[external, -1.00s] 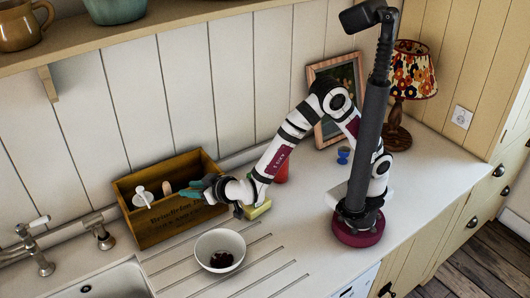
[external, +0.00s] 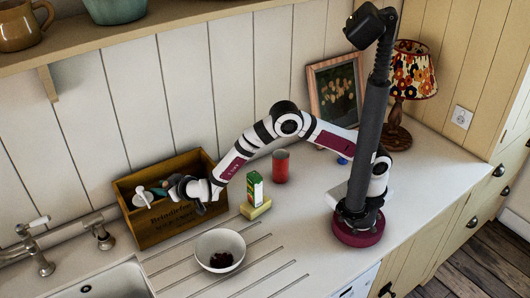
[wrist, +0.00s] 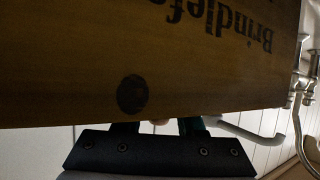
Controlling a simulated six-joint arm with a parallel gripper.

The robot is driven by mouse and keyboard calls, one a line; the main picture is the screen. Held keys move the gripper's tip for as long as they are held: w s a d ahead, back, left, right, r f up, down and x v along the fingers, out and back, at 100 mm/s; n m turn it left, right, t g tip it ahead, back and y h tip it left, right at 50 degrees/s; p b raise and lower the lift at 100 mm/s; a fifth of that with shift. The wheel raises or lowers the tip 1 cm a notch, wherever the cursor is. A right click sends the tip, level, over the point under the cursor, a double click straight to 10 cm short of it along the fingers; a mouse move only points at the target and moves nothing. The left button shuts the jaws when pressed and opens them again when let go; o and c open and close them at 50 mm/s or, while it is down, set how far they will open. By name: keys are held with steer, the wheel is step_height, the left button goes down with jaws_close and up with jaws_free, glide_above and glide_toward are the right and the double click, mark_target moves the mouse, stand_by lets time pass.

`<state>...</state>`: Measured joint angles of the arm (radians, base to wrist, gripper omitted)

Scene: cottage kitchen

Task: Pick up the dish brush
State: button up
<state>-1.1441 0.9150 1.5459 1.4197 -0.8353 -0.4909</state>
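A wooden box (external: 180,222) with dark lettering stands against the back wall. A white long-handled utensil (external: 141,197) leans in its left part; I cannot tell for sure whether this is the dish brush. My gripper (external: 158,190) reaches in over the box's front wall, with its teal fingers beside the white utensil. In the wrist view the box wall (wrist: 70,60) fills most of the picture, and my gripper's green fingers (wrist: 160,127) stand apart. Most of the box's contents are hidden.
A white bowl (external: 207,243) with dark contents stands in front of the box. The sink tap (external: 98,230) is left. The front right counter is clear.

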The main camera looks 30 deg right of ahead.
jaws_close()
stand_by(1.3)
